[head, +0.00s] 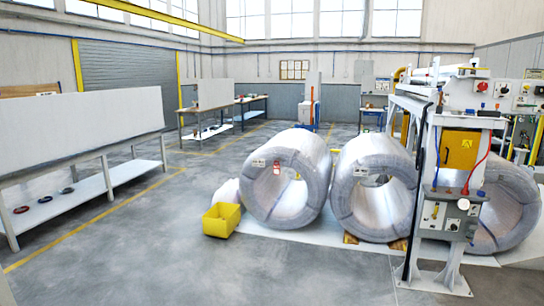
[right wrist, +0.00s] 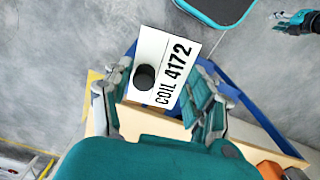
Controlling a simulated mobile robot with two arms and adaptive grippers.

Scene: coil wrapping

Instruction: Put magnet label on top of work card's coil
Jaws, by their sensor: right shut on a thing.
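My right gripper (right wrist: 155,88) is shut on the magnet label (right wrist: 175,57), a white card reading "COIL 4172" with a round black knob. The label sticks out between the fingers. Large wrapped wire coils stand in the head view: a left coil (head: 255,198), a middle coil (head: 349,212) and a right coil (head: 520,200) partly behind a machine. The left coil has small tags on its face, one with red, too small to read. No work card can be made out. My left gripper (right wrist: 292,20) shows small at the right wrist view's top right; its jaws are unclear.
A yellow bin (head: 221,220) stands on the floor beside the left coil. A white machine frame (head: 440,200) with a control panel blocks the right side. A long white bench (head: 85,189) lines the left. The grey floor between bench and coils is clear.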

